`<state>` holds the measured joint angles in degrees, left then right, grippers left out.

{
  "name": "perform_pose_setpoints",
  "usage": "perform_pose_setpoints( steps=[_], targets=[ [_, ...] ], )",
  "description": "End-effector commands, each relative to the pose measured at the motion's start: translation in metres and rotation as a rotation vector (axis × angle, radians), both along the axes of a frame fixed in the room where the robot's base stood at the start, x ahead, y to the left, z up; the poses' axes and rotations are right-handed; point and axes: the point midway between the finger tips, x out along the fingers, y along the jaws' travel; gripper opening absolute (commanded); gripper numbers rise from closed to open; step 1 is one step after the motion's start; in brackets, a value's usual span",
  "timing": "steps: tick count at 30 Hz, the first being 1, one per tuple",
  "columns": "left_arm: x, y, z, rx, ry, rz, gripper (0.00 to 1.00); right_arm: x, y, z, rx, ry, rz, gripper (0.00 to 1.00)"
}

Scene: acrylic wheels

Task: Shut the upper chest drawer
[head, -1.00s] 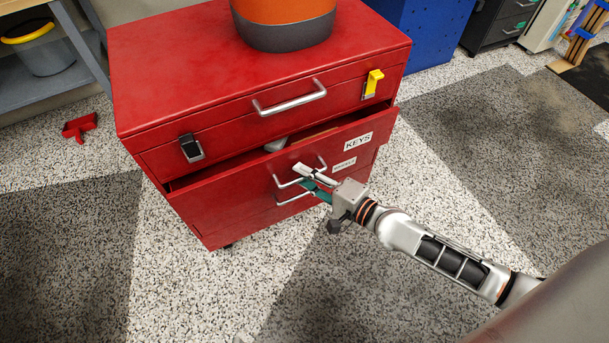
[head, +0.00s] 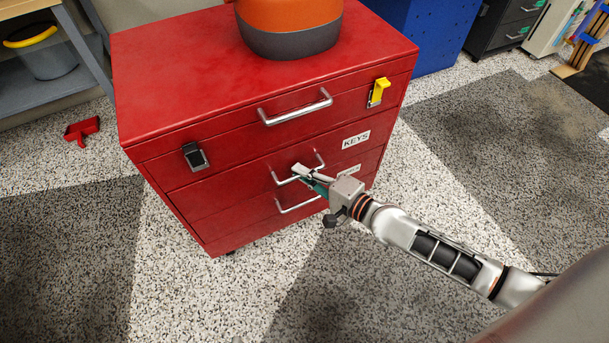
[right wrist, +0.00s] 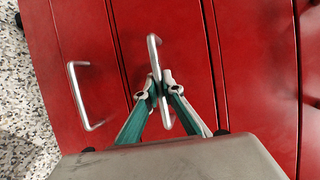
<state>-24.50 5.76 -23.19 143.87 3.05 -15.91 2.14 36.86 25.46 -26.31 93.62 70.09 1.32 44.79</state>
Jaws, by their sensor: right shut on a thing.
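The red chest (head: 131,104) stands on the speckled floor with its drawer fronts facing me. The drawer labelled KEYS (head: 235,172), below the latched top section, now looks flush with the chest front. My right gripper (head: 304,172) is shut on that drawer's metal handle (head: 321,160). In the right wrist view the fingers (right wrist: 160,92) close around the handle bar (right wrist: 153,52) from both sides. The lower drawer's handle (right wrist: 77,95) shows to the left in the right wrist view. My left gripper is not in view.
An orange and grey round object (head: 290,40) stands on the chest top. The top section has a black latch (head: 195,157) and a yellow latch (head: 378,92). A small red object (head: 82,129) lies on the floor at left. The floor before the chest is clear.

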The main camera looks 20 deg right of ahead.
Motion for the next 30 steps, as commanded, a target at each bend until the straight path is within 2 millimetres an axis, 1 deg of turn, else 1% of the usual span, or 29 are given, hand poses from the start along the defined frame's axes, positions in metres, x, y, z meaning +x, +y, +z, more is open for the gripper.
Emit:
perform_pose_setpoints(
  steps=[1, 2, 3, 12, 16, 20, 27, 30],
  targets=[
    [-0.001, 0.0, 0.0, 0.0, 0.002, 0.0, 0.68, 0.0, 0.0, 0.0, 0.0, 0.0, -0.001, 0.15],
    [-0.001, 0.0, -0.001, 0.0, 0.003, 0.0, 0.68, 0.0, 0.0, 0.0, 0.0, 0.0, -0.001, 0.23],
    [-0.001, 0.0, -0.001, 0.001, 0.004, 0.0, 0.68, 0.0, 0.0, 0.0, 0.0, 0.0, -0.001, 0.25],
    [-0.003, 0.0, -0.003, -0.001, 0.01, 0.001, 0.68, -0.001, -0.001, 0.0, 0.0, 0.0, -0.001, 0.25],
    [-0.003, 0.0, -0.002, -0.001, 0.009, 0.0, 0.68, -0.007, -0.004, 0.001, 0.001, 0.0, -0.001, 0.25],
    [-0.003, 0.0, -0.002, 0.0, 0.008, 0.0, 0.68, -0.025, -0.011, 0.004, 0.0, 0.003, 0.0, 0.25],
    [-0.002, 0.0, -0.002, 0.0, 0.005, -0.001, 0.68, -0.07, -0.032, 0.014, -0.003, 0.002, 0.002, 0.25],
    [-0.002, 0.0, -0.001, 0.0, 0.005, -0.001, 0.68, -0.085, -0.039, 0.017, -0.003, 0.002, 0.002, 0.25]
  ],
)
